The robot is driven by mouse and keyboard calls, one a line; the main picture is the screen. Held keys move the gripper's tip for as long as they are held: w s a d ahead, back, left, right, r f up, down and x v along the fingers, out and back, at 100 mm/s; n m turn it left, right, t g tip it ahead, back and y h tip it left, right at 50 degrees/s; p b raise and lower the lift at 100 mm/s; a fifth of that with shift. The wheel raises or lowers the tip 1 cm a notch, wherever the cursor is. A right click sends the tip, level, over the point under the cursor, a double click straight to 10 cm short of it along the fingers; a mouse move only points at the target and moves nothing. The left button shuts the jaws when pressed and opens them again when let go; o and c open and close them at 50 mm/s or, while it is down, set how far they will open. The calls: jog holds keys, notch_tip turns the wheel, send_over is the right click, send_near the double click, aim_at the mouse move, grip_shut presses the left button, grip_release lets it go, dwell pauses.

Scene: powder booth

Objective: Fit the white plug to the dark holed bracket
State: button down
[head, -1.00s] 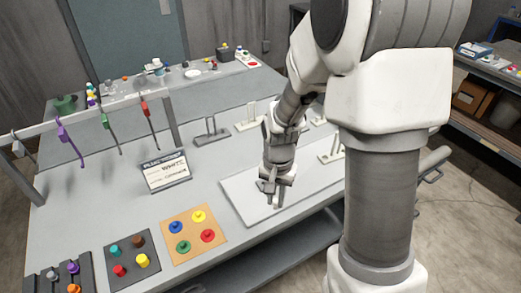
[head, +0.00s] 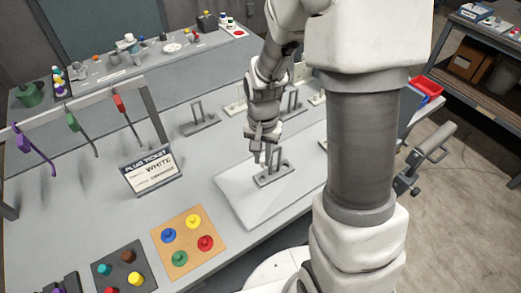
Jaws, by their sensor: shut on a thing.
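A dark grey bracket (head: 274,177) with upright prongs stands on the pale mat (head: 243,203) at the bench's front edge. My gripper (head: 262,155) points down just behind and left of the prongs. It is shut on a small pale thing, which seems to be the white plug; the fingers hide most of it. I cannot tell whether the plug touches the bracket. The bracket's holes are too small to make out.
A ticket reading "WHITE" (head: 151,173) stands left of the mat. A tan board (head: 189,236) and a dark board (head: 118,264) hold coloured plugs. Other brackets (head: 200,119) stand behind. A rail with coloured hanging tools (head: 72,124) is at left.

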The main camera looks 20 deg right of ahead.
jog(key=shift+f+b, duration=1.55)
jog(key=shift+f, duration=0.55)
jog(key=shift+f+b, duration=0.45)
jog(key=shift+f, duration=0.05)
jog(key=c, duration=0.7)
grip_release()
notch_tip(320, 180, up, 18)
jog(key=p, duration=0.1)
jog(key=shift+f, duration=0.25)
